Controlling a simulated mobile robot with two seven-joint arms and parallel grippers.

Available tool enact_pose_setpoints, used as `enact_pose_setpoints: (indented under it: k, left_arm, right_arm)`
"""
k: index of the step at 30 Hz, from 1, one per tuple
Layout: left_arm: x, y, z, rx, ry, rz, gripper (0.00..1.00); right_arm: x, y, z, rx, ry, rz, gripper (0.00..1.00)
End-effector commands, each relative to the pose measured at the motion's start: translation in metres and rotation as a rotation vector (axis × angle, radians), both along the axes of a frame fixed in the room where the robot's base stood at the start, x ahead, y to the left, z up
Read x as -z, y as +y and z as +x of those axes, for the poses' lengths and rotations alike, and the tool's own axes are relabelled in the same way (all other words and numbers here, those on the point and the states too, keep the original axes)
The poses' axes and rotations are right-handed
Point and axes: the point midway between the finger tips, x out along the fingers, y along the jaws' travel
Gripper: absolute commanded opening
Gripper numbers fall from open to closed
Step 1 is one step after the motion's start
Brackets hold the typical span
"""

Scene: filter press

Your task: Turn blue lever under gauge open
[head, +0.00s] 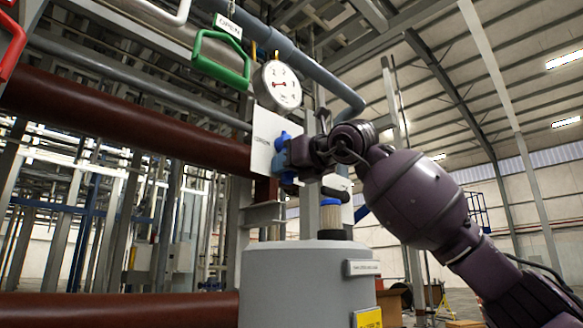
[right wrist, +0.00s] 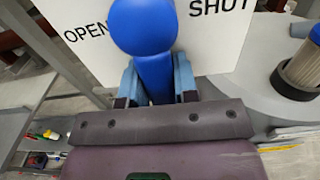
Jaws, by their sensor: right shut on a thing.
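The blue lever (head: 281,144) stands in front of a white sign plate (head: 264,128) below the round gauge (head: 281,86). In the right wrist view the blue lever (right wrist: 152,45) points toward me between the words OPEN on the left and SHUT on the right. My right gripper (head: 290,155) is at the lever, and its fingers in the right wrist view (right wrist: 156,82) are closed on both sides of it. The lever's far end and pivot are partly hidden. My left gripper is not in view.
A green handle (head: 222,60) with a tag hangs up left of the gauge, and a red handle (head: 10,45) is at the far left. A grey tank (head: 305,285) stands below the lever, with a blue-capped filter (head: 331,215) on top. Thick brown pipes (head: 120,120) run to the left.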

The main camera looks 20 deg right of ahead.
Motion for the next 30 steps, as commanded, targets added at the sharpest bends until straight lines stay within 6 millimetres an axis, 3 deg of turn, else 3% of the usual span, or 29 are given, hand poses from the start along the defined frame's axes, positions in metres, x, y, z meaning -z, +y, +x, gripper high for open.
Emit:
enact_pose_setpoints:
  k: [7, 18, 30]
  left_arm:
    - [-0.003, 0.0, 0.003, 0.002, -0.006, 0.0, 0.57]
    - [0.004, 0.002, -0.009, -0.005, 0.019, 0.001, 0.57]
    - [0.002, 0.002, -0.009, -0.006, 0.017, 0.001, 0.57]
  right_arm:
    - [-0.003, 0.012, -0.004, -0.002, 0.077, 0.223, 0.0]
    - [-0.01, 0.025, -0.009, -0.001, 0.183, 0.527, 0.0]
    - [-0.016, 0.032, -0.012, -0.001, 0.246, 0.714, 0.0]
